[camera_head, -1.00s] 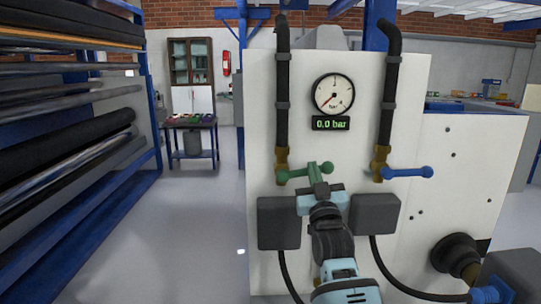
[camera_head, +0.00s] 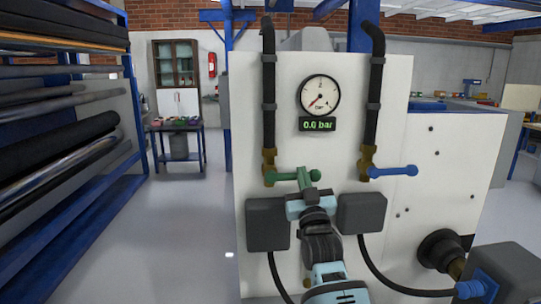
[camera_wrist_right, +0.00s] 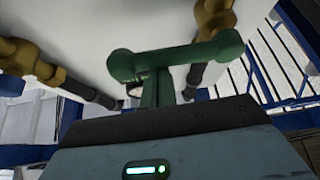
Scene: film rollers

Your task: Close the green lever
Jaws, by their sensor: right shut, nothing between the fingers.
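The green lever (camera_head: 284,177) sits on the brass valve of the left pipe. It points right and lies nearly level, with its round knob (camera_head: 315,175) at the right end. In the right wrist view the green lever (camera_wrist_right: 188,57) crosses above my fingers, knob at left. My right gripper (camera_head: 304,180) is shut with nothing between its fingers. Its fingertips are at the lever near the knob, and they also show in the right wrist view (camera_wrist_right: 164,88). I cannot tell whether they touch it. My left gripper is not in view.
A blue lever (camera_head: 393,171) points right on the right pipe. A gauge (camera_head: 319,96) and a display (camera_head: 317,125) reading 0.0 bar are above. Grey boxes (camera_head: 268,225) with cables flank my right arm. A roller rack (camera_head: 60,150) stands at left, with open floor beside it.

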